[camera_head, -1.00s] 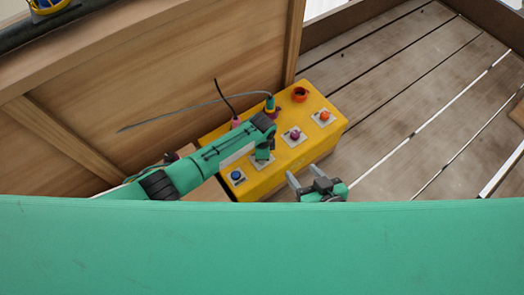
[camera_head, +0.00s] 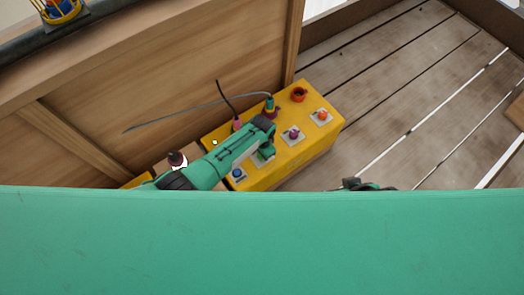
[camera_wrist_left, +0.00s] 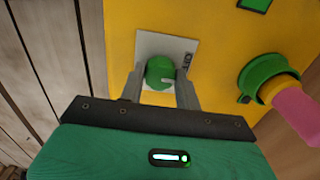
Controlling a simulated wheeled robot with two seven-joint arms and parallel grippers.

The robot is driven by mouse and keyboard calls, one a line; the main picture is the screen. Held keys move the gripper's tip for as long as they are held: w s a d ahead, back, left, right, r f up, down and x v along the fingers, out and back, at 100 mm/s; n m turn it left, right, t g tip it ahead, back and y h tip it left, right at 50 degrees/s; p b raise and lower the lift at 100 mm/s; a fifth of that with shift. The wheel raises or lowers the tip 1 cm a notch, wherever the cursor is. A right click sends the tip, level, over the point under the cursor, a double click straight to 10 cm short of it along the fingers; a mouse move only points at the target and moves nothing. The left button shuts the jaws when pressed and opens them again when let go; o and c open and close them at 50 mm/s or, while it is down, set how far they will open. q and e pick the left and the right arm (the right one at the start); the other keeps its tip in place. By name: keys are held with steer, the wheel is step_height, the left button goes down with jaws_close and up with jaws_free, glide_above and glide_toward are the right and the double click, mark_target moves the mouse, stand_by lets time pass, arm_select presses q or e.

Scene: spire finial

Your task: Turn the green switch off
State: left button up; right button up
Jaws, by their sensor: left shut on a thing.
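The green switch (camera_wrist_left: 160,73) is a round green knob on a white plate, set on a yellow box (camera_head: 300,160). In the left wrist view it sits between the two grey fingers of my left gripper (camera_wrist_left: 160,82), which is shut on it. In the head view my left gripper (camera_head: 264,151) is over the box between the blue and purple knobs, and my arm hides part of the switch's plate. My right gripper (camera_head: 358,184) is at the right of the box, mostly hidden behind my green body, with its fingers out of sight.
The box also bears a blue knob (camera_head: 238,174), a purple knob (camera_head: 294,133), an orange knob (camera_head: 322,115) and an orange socket (camera_head: 298,94). A wooden wall (camera_head: 170,80) rises behind. Plank floor (camera_head: 400,90) lies clear at right.

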steer(key=shift+s+d, duration=0.15)
stand_by(0.3)
arm_select(q)
steer(key=o, duration=1)
steer(key=shift+r, duration=0.2)
step_height(320, 180, up, 2)
steer(key=shift+r+p, duration=0.1)
steer(key=shift+p, duration=0.65)
step_height(320, 180, up, 11)
steer(key=p, duration=0.3)
steer(key=shift+r, duration=0.1)
arm_select(e)
step_height(320, 180, down, 9)
steer(key=g, duration=0.2)
steer(key=shift+w+d+r+h, duration=0.2)
steer(key=shift+d+h, duration=0.1)
steer(key=shift+h, duration=0.1)
